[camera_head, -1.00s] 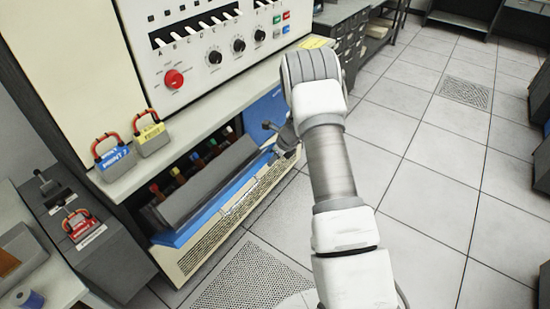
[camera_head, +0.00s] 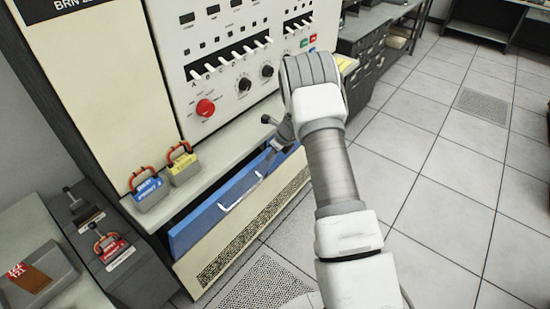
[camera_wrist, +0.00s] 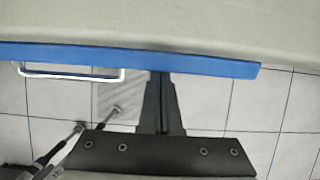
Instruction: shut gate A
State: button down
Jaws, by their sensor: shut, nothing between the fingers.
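The blue panel (camera_head: 222,208) with a pale bar handle (camera_head: 240,196) is on the front of the cream machine, below its shelf. I take it for gate A; I can read no letter on it. It stands raised, its face outward, hiding the bay behind it. A dark gap shows under the shelf; I cannot tell whether the panel is fully shut. In the wrist view the panel's blue edge (camera_wrist: 215,67) runs across, with the handle (camera_wrist: 72,75) at left. My gripper (camera_wrist: 160,76) is shut and empty, its tips at the blue edge, right of the handle, apparently touching.
A blue-tagged padlock (camera_head: 149,189) and a yellow-tagged padlock (camera_head: 182,165) stand on the shelf (camera_head: 225,142) above. A red-tagged padlock (camera_head: 110,246) sits on the side cabinet at left. Switches and a red button (camera_head: 205,108) are on the upright console. The tiled floor at right is clear.

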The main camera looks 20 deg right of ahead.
jog(key=shift+w+a+r, duration=0.2)
jog(key=shift+w+a, duration=0.1)
jog(key=shift+w, duration=0.1)
dwell(0.3)
